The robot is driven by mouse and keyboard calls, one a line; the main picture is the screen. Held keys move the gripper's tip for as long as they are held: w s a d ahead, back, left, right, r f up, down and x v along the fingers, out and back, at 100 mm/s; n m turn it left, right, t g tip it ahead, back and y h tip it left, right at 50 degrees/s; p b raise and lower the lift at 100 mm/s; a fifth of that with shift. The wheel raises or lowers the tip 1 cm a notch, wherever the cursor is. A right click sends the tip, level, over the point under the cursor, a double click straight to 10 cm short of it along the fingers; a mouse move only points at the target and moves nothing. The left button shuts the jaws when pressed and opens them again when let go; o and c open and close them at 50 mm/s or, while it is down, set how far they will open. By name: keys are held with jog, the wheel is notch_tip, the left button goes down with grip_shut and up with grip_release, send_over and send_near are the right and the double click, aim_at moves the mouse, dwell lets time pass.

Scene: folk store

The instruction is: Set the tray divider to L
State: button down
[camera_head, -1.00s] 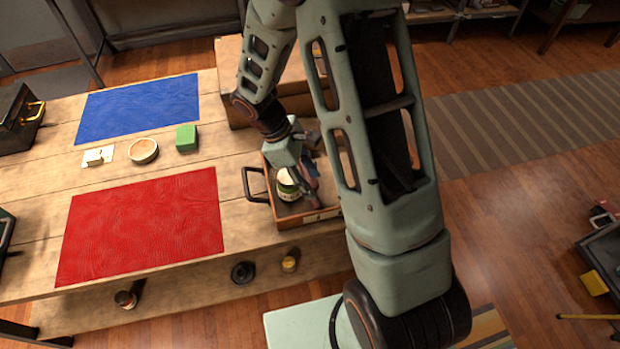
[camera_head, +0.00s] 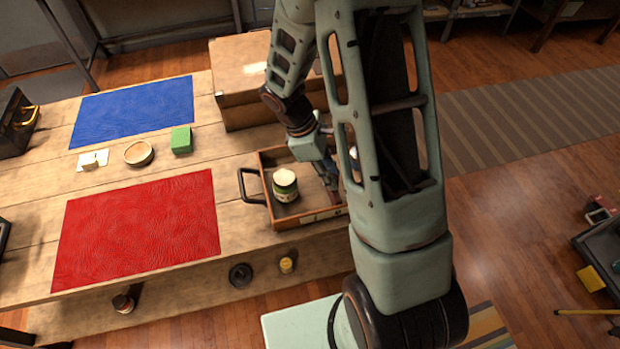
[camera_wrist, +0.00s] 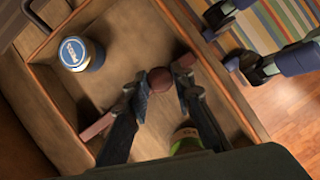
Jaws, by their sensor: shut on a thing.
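The wooden tray (camera_head: 265,163) sits on the bench's right end, with a black handle on its left side; its floor and rim also show in the wrist view (camera_wrist: 232,95). My gripper (camera_head: 331,176) reaches down into the tray's right part. In the wrist view, my gripper (camera_wrist: 162,88) is closed on a round reddish-brown knob (camera_wrist: 160,79). A reddish-brown bar, seemingly the tray divider (camera_wrist: 97,126), shows beside the fingers, which hide its middle. A cream-topped can (camera_head: 285,185) stands in the tray, left of my gripper. I cannot read an L mark.
The wrist view shows a blue-lidded can (camera_wrist: 80,54) in the tray and a green-topped thing (camera_wrist: 187,141) partly hidden near my fingers. A wooden box (camera_head: 240,75) stands behind the tray. Red (camera_head: 140,225) and blue (camera_head: 135,110) mats lie to the left.

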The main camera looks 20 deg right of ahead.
jog(key=d, duration=0.6)
jog(key=c, duration=1.7)
grip_release()
jog(key=shift+o, duration=0.2)
jog(key=v, duration=1.2)
